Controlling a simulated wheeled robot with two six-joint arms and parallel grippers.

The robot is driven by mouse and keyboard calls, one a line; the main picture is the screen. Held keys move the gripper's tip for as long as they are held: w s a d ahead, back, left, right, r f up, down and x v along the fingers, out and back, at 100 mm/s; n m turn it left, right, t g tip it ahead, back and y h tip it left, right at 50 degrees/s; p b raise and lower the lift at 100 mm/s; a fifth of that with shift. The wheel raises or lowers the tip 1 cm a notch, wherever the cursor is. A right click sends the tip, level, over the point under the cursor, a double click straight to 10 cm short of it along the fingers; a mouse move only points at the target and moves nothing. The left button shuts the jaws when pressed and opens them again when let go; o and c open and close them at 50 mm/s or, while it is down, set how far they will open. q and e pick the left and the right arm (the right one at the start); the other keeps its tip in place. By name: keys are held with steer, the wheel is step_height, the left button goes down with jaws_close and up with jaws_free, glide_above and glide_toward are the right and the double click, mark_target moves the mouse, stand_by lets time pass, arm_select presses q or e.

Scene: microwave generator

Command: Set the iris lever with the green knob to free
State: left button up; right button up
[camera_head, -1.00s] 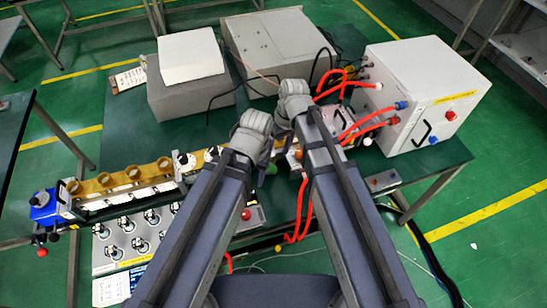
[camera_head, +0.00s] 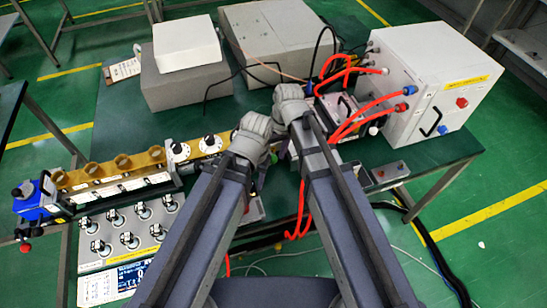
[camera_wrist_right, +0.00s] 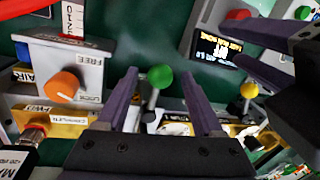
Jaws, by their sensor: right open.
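In the right wrist view the green knob (camera_wrist_right: 160,77) tops a thin metal lever. The lever rises from a pale base and leans a little to the right. My right gripper (camera_wrist_right: 158,74) is open, with one finger on each side of the green knob and a gap to both. A box to the left has an orange knob (camera_wrist_right: 62,84) and labels, one reading FREE (camera_wrist_right: 91,59). My left gripper (camera_wrist_right: 229,43) shows at the upper right, its two fingers apart. In the head view my forearms hide the lever and both gripper tips.
A yellow knob (camera_wrist_right: 249,90), a red knob (camera_wrist_right: 238,15) and a lit display (camera_wrist_right: 216,50) are close on the right. The head view shows a white cabinet (camera_head: 455,62) with red cables, grey boxes and a panel of several switches (camera_head: 165,250).

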jaws_close()
stand_by(0.5)
stand_by(0.9)
